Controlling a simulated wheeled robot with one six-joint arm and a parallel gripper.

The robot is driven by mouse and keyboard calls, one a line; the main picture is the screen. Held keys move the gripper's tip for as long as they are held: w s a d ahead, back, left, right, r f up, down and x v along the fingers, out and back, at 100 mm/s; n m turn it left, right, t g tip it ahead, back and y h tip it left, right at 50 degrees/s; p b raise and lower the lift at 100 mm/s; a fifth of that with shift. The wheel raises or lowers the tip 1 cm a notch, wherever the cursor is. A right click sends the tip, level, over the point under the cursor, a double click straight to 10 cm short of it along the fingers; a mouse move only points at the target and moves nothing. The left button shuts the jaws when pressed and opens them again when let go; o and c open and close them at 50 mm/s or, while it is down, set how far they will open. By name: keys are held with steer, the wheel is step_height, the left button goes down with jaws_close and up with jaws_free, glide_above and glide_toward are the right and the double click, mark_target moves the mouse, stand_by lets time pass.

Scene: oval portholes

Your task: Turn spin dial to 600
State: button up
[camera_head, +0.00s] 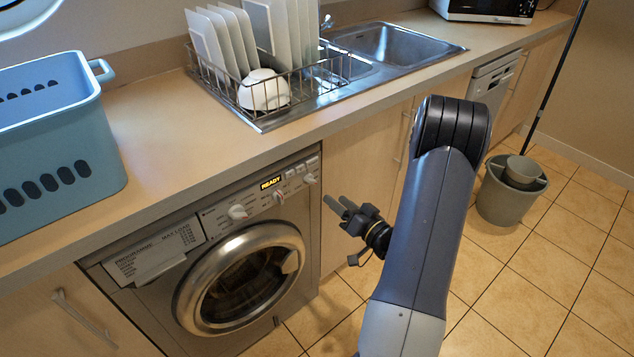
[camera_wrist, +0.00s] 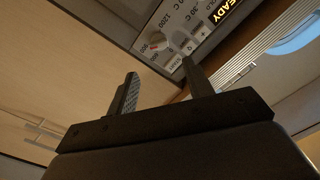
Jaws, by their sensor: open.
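The washing machine (camera_head: 215,255) stands under the counter, and its display (camera_head: 271,182) reads READY. The spin dial (camera_head: 309,179) appears to be the pale knob at the right end of its panel. In the wrist view the dial (camera_wrist: 158,42) is ringed by numbers, with 1200 readable and smaller ones blurred. Its exact setting cannot be told. My gripper (camera_head: 336,203) is open and empty, to the right of the panel and apart from the dial. In the wrist view my gripper (camera_wrist: 160,82) has its fingers spread, with the dial beyond the gap between them.
A larger knob (camera_head: 238,211) and a smaller one (camera_head: 279,197) sit on the same panel. The round door (camera_head: 245,280) is below. The counter (camera_head: 160,130) overhangs above, with a blue basket (camera_head: 60,150) and dish rack (camera_head: 262,105). A grey bin (camera_head: 510,195) stands at right.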

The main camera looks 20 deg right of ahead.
mark_target(314, 182)
steer(key=x, duration=0.9)
steer(key=shift+w+a, duration=0.1)
steer(key=shift+w, duration=0.05)
steer(key=c, duration=1)
